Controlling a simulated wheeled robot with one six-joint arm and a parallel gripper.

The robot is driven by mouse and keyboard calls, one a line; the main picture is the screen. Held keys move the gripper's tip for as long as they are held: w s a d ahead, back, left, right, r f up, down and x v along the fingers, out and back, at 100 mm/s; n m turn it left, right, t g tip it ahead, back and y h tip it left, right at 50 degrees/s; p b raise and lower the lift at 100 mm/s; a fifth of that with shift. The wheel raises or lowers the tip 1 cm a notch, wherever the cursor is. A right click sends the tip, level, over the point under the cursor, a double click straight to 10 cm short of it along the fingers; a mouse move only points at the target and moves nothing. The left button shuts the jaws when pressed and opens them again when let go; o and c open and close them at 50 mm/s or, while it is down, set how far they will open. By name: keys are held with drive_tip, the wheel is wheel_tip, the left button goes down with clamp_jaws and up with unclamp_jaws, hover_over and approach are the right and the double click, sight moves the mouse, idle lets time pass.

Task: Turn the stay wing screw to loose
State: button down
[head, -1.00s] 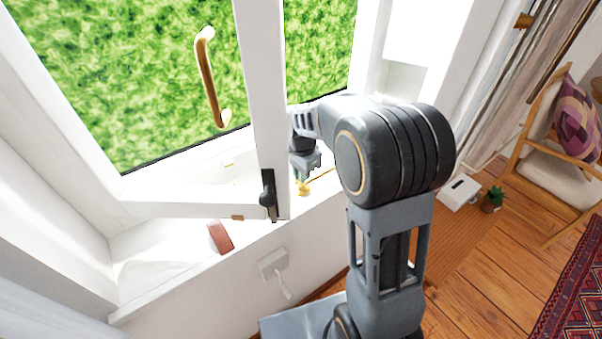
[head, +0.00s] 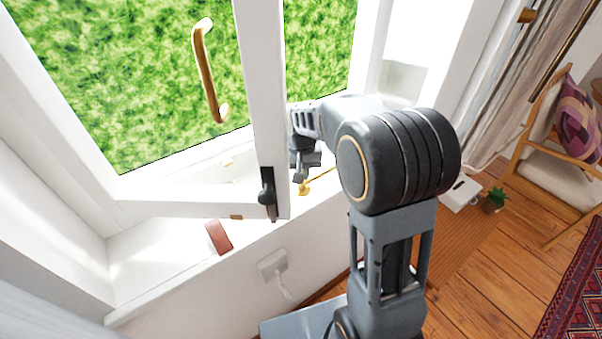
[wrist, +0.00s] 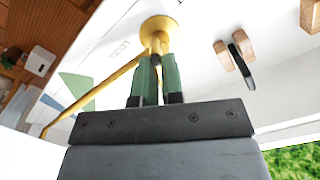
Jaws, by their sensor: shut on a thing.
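The brass stay wing screw (wrist: 157,42) is at the top middle of the wrist view, with a round brass disc beyond it. My gripper (wrist: 158,62) has its two green fingers close together on either side of the screw's wing, shut on it. The wing itself is mostly hidden between the fingertips. A brass stay bar (wrist: 92,98) runs from the screw down to the left. In the head view the screw's brass foot (head: 304,188) shows on the white sill just below my gripper (head: 303,178).
Lettering, too small to read surely, is on the white surface beside the screw. The white window sash has a brass handle (head: 209,75) and a black latch (head: 267,190) close to my gripper's left. A reddish block (head: 219,237) lies on the sill. A chair (head: 555,165) stands right.

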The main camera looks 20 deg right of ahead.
drive_tip(key=n, duration=1.1)
drive_tip(key=shift+n+b, duration=0.4)
drive_tip(key=n, duration=1.1)
drive_tip(key=shift+n, duration=0.4)
drive_tip(key=c, duration=1.2)
unclamp_jaws()
drive_tip(key=shift+c, duration=0.2)
drive_tip(key=shift+r, duration=0.1)
wheel_tip(320, 180, up, 14)
drive_tip(key=shift+b, duration=0.45)
